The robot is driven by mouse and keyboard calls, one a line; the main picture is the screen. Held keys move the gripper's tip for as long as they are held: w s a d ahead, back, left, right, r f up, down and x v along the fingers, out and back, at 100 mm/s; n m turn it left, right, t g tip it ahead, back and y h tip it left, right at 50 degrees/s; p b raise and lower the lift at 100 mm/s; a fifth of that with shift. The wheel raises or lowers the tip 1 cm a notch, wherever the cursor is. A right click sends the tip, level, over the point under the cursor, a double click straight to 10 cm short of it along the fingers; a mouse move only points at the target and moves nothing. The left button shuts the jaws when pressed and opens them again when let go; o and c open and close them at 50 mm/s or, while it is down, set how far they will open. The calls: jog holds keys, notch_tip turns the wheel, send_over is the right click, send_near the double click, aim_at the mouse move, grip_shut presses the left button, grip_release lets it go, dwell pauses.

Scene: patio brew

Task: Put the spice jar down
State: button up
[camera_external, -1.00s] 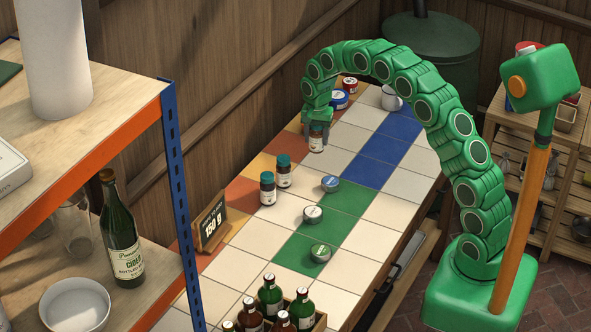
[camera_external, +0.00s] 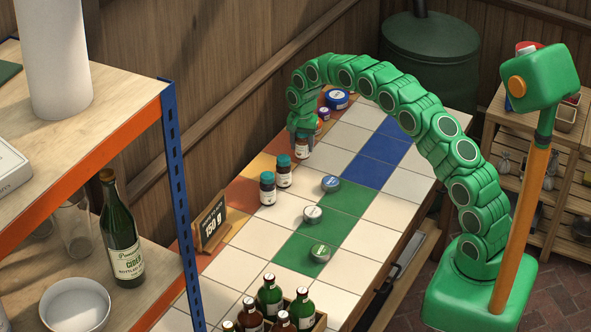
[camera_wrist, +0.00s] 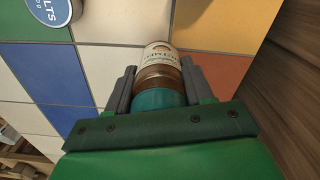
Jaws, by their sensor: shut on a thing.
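My gripper (camera_external: 301,136) is shut on a spice jar (camera_external: 302,150) with a cream label and brown glass. In the wrist view the jar (camera_wrist: 156,54) sits between the two grey fingers, its teal lid toward my palm. It hangs upright at the far end of a row of jars, over or on the tiled counter (camera_external: 352,225); I cannot tell whether its base touches the tiles. Two similar teal-lidded jars, one (camera_external: 284,175) closer to it and one (camera_external: 267,190) nearer the camera, stand just in front.
Tins stand on the counter: blue (camera_external: 330,184), white-topped (camera_external: 312,214) and green (camera_external: 320,252). A larger blue tin (camera_external: 337,98) stands behind my gripper. A price board (camera_external: 211,222) and a bottle crate (camera_external: 285,314) are nearer. The white and blue tiles to the right are clear.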

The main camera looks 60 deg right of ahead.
aim_at(301, 151)
jog(key=shift+w+f, duration=0.2)
jog(key=shift+f, duration=1.55)
jog(key=shift+f, duration=0.1)
jog(key=o, duration=1.1)
